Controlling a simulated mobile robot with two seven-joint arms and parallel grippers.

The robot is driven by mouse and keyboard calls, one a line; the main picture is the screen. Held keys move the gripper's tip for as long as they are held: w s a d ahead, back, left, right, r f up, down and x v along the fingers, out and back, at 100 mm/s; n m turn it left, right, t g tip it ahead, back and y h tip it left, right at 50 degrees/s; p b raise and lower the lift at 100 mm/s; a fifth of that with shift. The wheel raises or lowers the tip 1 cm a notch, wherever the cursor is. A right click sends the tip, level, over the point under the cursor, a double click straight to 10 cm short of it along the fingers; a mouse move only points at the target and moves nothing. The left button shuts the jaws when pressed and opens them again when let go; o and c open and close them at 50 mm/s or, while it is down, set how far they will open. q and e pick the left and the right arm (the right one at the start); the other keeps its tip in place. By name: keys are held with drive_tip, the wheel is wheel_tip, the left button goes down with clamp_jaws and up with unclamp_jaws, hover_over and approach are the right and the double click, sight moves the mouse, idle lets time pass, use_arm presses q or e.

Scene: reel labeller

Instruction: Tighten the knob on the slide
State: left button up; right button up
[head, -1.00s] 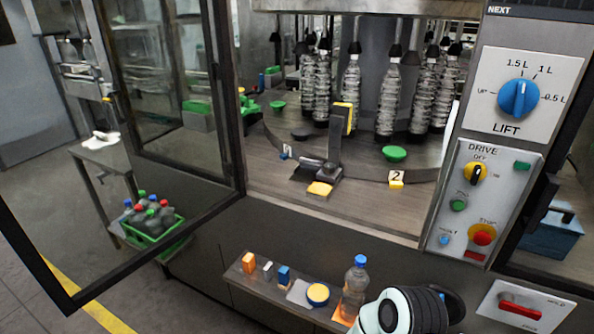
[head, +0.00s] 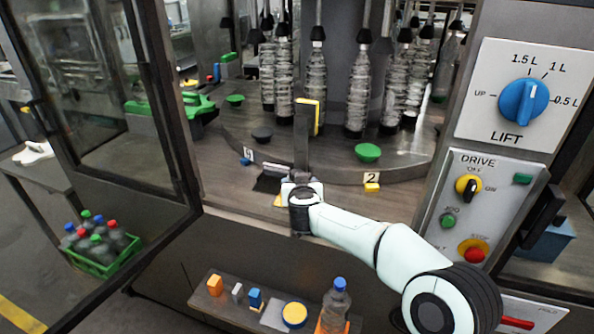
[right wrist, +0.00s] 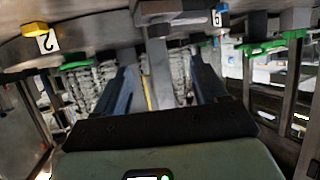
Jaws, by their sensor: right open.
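The slide (head: 302,150) is a dark upright post with a yellow pad on top, standing at the front edge of the machine's table. Its base is largely hidden behind my right gripper (head: 301,184). A small yellow patch (head: 277,201) shows just left of the gripper, probably part of the yellow knob; the rest of it is hidden. In the right wrist view my right gripper (right wrist: 166,78) is open, its two dark fingers apart with the slide's post (right wrist: 158,75) seen between them. I cannot tell whether they touch anything. My left gripper is not in view.
Bottles (head: 357,90) hang over the round table behind the slide. A yellow block (head: 372,188) by label 2 sits to the right. The control panel (head: 482,205) stands farther right, the open glass door (head: 185,150) left. A shelf (head: 212,301) with small parts is below.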

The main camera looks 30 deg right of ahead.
drive_tip(key=p+x, duration=0.1)
drive_tip(key=x, duration=1)
drive_tip(key=shift+f, duration=0.15)
drive_tip(key=shift+w+d+f, duration=0.3)
drive_tip(key=shift+w+f, duration=0.05)
drive_tip(key=shift+w, duration=0.25)
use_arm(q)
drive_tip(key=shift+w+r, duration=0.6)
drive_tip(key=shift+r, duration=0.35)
use_arm(e)
drive_tip(key=c, duration=1.1)
